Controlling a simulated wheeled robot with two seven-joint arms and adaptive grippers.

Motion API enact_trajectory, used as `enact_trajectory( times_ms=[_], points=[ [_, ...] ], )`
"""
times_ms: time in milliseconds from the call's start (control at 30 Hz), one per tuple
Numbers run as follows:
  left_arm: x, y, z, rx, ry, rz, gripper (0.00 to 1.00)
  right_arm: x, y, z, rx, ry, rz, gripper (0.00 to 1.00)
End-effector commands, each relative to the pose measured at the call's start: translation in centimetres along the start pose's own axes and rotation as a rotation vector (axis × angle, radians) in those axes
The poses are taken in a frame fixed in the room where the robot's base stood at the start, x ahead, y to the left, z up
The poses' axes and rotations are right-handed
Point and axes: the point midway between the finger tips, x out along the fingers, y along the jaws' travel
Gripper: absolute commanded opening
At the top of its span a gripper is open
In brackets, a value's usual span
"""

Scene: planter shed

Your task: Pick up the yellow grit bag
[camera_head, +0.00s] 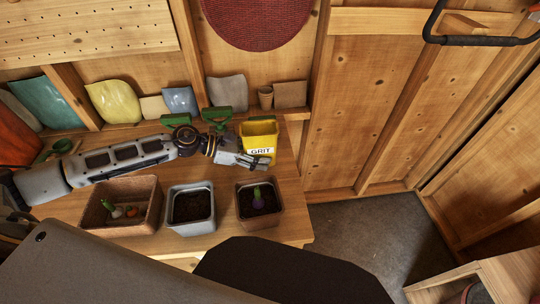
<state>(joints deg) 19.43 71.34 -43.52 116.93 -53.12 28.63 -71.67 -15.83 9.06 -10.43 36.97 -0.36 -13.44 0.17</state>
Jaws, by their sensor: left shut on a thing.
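The yellow grit bag (260,132) stands at the right end of the wooden bench, with a white label reading GRIT on its front and a dark opening at its top. My left arm reaches in from the left across the bench. My left gripper (254,162) is at the bag's lower left front and is shut on it. The fingers cover part of the bag's lower edge, so I cannot tell whether its base touches the bench. My right gripper is not in view.
A brown planter (122,225) with vegetables, a grey pot (191,228) of soil and a dark pot (258,219) with a purple plant line the bench's front. Open floor (365,240) lies right.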

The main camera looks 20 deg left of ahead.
Motion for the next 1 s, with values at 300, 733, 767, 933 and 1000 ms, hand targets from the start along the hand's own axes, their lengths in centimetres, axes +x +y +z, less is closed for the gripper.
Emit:
enact_trajectory(
  times_ms=[300,733,767,933,1000],
  points=[
    [-2.8,0.0,-1.3,0.000,0.002,0.000,0.15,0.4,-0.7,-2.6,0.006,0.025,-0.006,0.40],
    [-6.0,0.0,-2.6,-0.002,0.003,-0.001,0.15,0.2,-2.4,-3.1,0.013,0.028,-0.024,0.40],
    [-6.3,0.0,-2.7,-0.003,0.003,-0.001,0.15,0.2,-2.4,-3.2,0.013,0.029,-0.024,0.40],
    [-7.4,0.0,-3.1,-0.002,0.003,-0.001,0.15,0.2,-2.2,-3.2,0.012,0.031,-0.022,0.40],
    [-7.9,0.0,-3.3,-0.002,0.003,-0.001,0.15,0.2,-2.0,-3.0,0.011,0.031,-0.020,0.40]
  ],
)
